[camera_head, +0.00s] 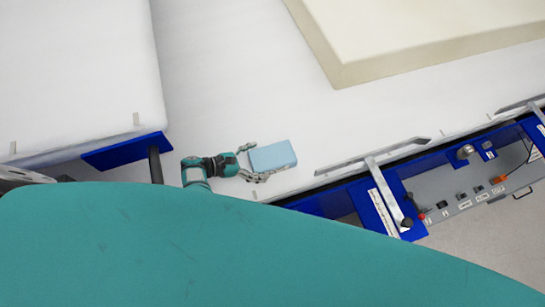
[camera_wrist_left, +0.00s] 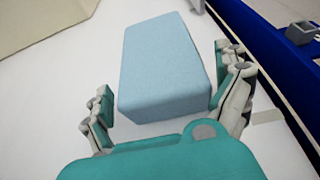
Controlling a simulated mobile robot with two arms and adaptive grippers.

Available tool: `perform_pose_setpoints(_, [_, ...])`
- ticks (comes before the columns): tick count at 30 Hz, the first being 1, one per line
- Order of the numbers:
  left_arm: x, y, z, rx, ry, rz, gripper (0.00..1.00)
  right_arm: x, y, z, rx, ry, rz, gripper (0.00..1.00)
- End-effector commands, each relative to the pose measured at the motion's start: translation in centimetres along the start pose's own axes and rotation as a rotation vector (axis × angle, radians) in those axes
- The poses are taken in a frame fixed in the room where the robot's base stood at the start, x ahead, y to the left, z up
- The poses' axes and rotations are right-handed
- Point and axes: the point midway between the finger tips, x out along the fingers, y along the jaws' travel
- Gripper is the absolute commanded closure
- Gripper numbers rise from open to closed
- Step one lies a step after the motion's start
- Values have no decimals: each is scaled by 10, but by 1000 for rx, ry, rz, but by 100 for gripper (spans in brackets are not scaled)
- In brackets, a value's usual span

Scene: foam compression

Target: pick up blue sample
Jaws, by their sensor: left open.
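The blue sample (camera_head: 273,156) is a light blue block lying on the white surface near its front edge in the head view. In the left wrist view the blue sample (camera_wrist_left: 165,68) lies straight ahead, its near end between the fingers. My left gripper (camera_head: 256,162) is open around the near end of the block, with one finger on each side. In the left wrist view the left gripper (camera_wrist_left: 165,95) shows a gap between its left finger and the block; the right finger is close to the block's side, and I cannot tell if it touches. My right gripper is not in view.
A large cream foam slab (camera_head: 400,40) lies at the back right. A white padded block (camera_head: 75,70) stands at the left. A blue frame with metal rails and a control panel (camera_head: 480,190) runs along the right front edge. The white surface behind the sample is clear.

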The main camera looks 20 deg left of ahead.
Motion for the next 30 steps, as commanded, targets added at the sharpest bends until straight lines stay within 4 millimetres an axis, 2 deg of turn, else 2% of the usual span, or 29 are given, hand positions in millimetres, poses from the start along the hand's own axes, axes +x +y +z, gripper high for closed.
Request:
perform_pose_setpoints(5, [0, 0, -1, 0, 1, 0, 1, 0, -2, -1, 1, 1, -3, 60])
perform_pose_setpoints(9, [-1, 0, -1, 0, 1, 0, 20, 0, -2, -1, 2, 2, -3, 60])
perform_pose_setpoints(11, [-1, 0, -1, 0, 1, 0, 26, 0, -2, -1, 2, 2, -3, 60])
perform_pose_setpoints(21, [-1, 0, -1, 0, 1, 0, 31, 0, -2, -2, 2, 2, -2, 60])
perform_pose_setpoints(30, [-1, 0, -1, 0, 1, 0, 31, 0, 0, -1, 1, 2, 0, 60])
